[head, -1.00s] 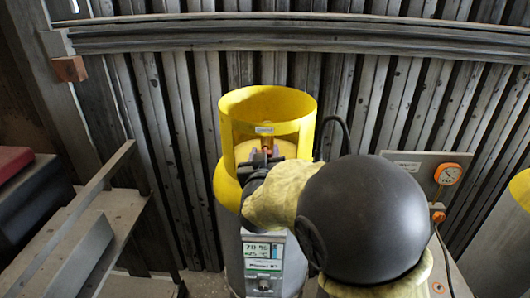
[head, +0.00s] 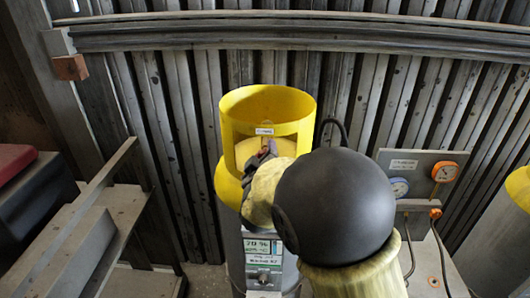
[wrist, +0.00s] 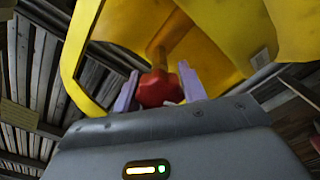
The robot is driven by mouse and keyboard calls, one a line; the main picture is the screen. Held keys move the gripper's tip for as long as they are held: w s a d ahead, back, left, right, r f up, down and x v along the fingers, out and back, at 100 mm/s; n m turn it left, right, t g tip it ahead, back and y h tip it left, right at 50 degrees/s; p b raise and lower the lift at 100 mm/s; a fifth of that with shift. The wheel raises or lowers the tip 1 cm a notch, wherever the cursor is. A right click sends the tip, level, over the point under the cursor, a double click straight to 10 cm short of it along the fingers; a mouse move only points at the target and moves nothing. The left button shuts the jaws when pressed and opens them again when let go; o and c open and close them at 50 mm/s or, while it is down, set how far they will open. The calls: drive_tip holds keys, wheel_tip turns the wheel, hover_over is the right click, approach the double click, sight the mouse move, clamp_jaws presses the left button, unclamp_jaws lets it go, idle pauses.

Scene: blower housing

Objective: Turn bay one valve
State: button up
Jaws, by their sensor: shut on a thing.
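A red valve knob (wrist: 158,88) on a brass-coloured stem (wrist: 158,55) sits inside the yellow collar (head: 235,120) of a grey gas cylinder. The collar also fills the top of the wrist view (wrist: 225,30). My gripper (wrist: 160,92) is shut on the red knob, with one pale purple finger on each side of it. The wrist view is tilted against the collar. In the head view my gripper (head: 258,160) reaches into the collar's front opening, and my wrist and arm hide most of the knob.
A second yellow-topped cylinder (head: 500,235) is at the right edge. A metal rack (head: 75,240) stands at the left. A ribbed wall (head: 190,110) is behind.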

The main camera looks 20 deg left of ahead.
idle(0.3)
drive_tip(key=o, duration=1)
drive_tip(key=shift+c, duration=0.2)
drive_tip(key=b+v, duration=0.5)
drive_tip(key=v, duration=1.2)
drive_tip(key=shift+s+b, duration=0.25)
drive_tip(key=shift+b, duration=0.05)
drive_tip(key=shift+w+f, duration=0.1)
drive_tip(key=shift+f, duration=0.05)
